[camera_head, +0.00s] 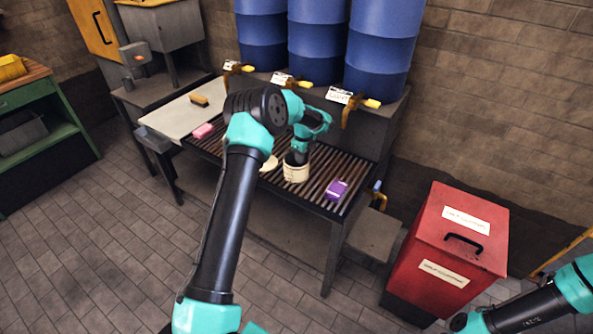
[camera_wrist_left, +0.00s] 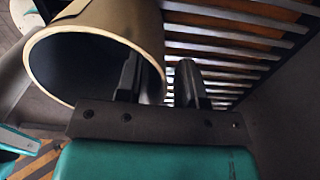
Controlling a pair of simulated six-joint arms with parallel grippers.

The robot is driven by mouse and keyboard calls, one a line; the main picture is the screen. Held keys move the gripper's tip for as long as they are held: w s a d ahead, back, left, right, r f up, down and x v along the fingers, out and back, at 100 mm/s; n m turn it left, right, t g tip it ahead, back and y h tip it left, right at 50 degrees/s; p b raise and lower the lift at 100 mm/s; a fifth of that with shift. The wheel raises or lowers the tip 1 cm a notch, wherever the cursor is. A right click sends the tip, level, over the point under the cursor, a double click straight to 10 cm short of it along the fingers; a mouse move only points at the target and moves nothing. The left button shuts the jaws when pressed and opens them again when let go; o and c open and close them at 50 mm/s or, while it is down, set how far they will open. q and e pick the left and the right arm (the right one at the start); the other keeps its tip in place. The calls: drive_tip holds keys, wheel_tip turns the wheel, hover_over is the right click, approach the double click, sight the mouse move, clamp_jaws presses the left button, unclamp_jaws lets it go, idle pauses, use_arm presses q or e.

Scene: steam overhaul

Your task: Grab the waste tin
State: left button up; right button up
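The cream waste tin (camera_head: 296,174) stands upright on the slatted rack (camera_head: 318,190) in the head view. In the left wrist view the tin (camera_wrist_left: 95,25) shows its round open mouth and dark inside. My left gripper (camera_head: 296,158) reaches down at the tin's top. In the wrist view the left gripper (camera_wrist_left: 160,80) has its fingers apart, one over the tin's mouth, apparently inside, and the other outside, with the tin wall between them. A gap shows between the wall and the outer finger.
A purple block (camera_head: 336,190) lies right of the tin, and a pale round piece (camera_head: 270,163) lies left. A pink block (camera_head: 203,131) and brush (camera_head: 199,100) lie farther left. Blue drums (camera_head: 384,45) with taps stand behind. A red bin (camera_head: 450,245) stands right.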

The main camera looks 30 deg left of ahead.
use_arm(q)
drive_tip(key=shift+f, duration=0.4)
drive_tip(key=shift+c, duration=0.2)
clamp_jaws()
